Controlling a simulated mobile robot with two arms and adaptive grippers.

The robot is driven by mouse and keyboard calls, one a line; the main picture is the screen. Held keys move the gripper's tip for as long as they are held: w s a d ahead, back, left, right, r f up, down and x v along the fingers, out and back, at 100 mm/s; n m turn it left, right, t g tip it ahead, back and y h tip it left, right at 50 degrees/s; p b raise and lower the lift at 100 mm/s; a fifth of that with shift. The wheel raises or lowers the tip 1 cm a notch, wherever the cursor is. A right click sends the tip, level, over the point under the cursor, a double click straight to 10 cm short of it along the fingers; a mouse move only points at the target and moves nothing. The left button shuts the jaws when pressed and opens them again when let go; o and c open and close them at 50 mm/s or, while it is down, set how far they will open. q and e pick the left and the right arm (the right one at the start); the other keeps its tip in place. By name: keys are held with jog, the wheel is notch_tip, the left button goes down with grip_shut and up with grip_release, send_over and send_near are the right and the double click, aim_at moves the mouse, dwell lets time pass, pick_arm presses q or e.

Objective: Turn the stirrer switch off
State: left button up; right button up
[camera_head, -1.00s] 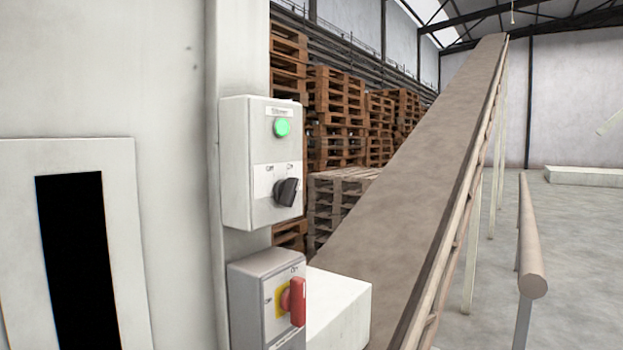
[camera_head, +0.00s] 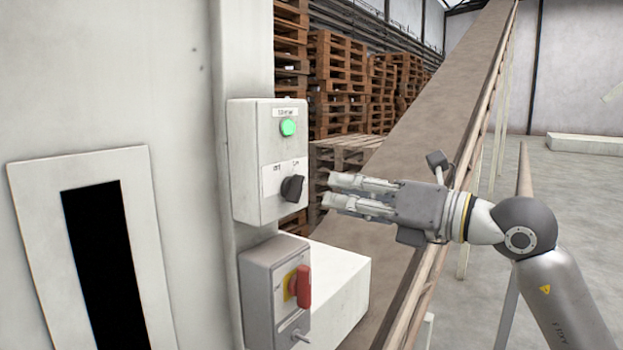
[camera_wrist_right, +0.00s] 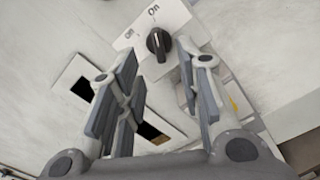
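The stirrer switch is a black rotary knob (camera_head: 292,188) on the white control box (camera_head: 250,165), below a lit green lamp (camera_head: 288,127). Off is marked on the left and On on the right; the knob's pointer leans to the On side. In the right wrist view the knob (camera_wrist_right: 158,44) lies ahead, between my open fingers and beyond their tips. My right gripper (camera_head: 328,190) is open and empty, just right of the knob and apart from it. My left gripper is not in view.
A grey box with a red switch (camera_head: 303,287) on a yellow plate is mounted below. A white block (camera_head: 340,285) stands beside it. A sloping conveyor (camera_head: 430,130) and wooden pallets (camera_head: 340,80) are behind. A handrail (camera_head: 523,170) stands at the right.

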aim_at(302, 187)
jog(key=p+x, duration=0.2)
jog(key=x, duration=0.4)
jog(key=shift+a+r+p, duration=0.1)
jog(key=shift+r+p, duration=0.1)
jog(key=shift+p, duration=0.1)
jog(key=shift+w+a+f, duration=0.15)
jog(key=shift+w+a, duration=0.2)
jog(key=shift+a, duration=0.05)
grip_shut()
